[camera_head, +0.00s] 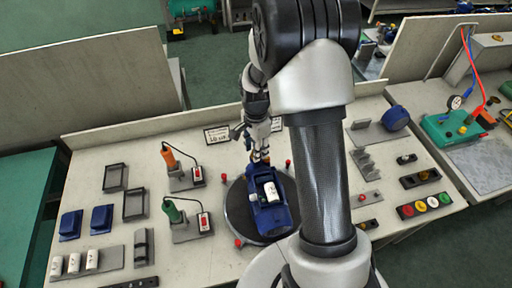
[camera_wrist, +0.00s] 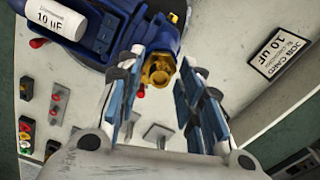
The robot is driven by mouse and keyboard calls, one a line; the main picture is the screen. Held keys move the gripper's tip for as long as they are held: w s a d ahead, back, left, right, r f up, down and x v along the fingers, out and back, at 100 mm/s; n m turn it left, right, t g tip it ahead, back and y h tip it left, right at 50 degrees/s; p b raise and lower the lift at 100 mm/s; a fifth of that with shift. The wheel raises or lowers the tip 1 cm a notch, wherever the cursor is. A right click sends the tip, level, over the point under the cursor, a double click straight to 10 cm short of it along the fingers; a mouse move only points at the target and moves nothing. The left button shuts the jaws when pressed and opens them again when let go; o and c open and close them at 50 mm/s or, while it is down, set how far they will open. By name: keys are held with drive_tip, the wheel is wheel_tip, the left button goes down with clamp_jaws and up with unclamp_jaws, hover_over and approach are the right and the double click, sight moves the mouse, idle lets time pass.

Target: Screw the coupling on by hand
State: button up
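The blue pump (camera_head: 264,218) lies on a dark round turntable (camera_head: 236,205) on the bench, with a white capacitor marked 10 uF (camera_head: 271,191) on it. In the wrist view the pump body (camera_wrist: 98,20) fills the upper left, and a brass coupling (camera_wrist: 158,70) sits at its near end. My gripper (camera_wrist: 162,62) points at this end, with its fingers spread and a finger on each side of the coupling. I see small gaps beside the brass, so it looks unheld. In the head view my gripper (camera_head: 260,155) is at the pump's far end, and the coupling is too small to make out.
Red knobs ring the turntable. Button boxes (camera_head: 425,205) lie at right.

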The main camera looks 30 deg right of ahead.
drive_tip(key=n, duration=0.3)
idle(0.6)
clamp_jaws()
drive_tip(key=shift+m, duration=1.5)
drive_tip(key=shift+m, duration=1.8)
